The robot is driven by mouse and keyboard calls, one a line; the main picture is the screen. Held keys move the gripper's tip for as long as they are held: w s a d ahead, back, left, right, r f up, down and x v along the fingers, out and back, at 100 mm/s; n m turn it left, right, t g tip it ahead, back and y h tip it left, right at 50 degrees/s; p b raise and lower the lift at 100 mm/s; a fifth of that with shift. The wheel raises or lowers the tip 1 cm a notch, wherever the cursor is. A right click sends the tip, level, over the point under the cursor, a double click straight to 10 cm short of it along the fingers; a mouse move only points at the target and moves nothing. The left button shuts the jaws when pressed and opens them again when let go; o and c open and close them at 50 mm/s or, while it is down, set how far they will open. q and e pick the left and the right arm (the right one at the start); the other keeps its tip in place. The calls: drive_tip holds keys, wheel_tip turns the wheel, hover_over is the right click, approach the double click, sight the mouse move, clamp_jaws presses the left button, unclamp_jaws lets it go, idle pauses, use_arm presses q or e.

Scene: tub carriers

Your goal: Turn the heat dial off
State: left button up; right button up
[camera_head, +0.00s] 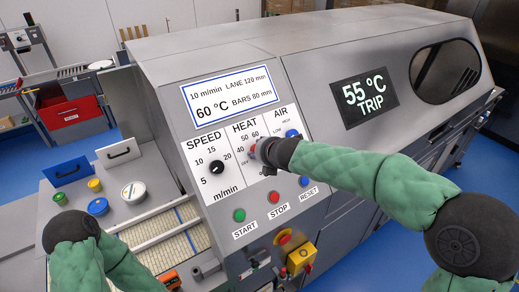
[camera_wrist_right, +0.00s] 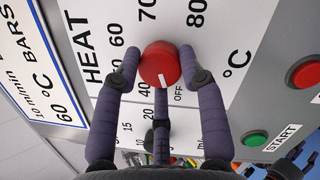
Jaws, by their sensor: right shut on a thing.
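The red heat dial (camera_wrist_right: 160,62) sits on the white HEAT scale. In the wrist view its white pointer mark faces the gap between 40 and OFF. My right gripper (camera_wrist_right: 160,72) is shut on the dial, its dark purple fingers around the knob. In the head view the right gripper (camera_head: 268,150) hides most of the dial, and only a little red shows beside it.
The black SPEED dial (camera_head: 216,167) is left of the heat dial and the blue AIR dial (camera_head: 291,134) right. Below are green START (camera_head: 239,215), red STOP (camera_head: 274,198) and blue RESET (camera_head: 303,181) buttons. A dark display (camera_head: 364,96) reads 55 °C TRIP. Tubs stand at left.

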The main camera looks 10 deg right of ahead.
drive_tip(key=shift+f, duration=0.3)
drive_tip(key=o, duration=1.1)
drive_tip(key=shift+r, duration=0.15)
drive_tip(key=shift+s+r, duration=0.1)
drive_tip(key=shift+s+r, duration=0.2)
drive_tip(key=v, duration=1.1)
drive_tip(key=shift+s+d, duration=0.1)
drive_tip(key=shift+s, duration=0.05)
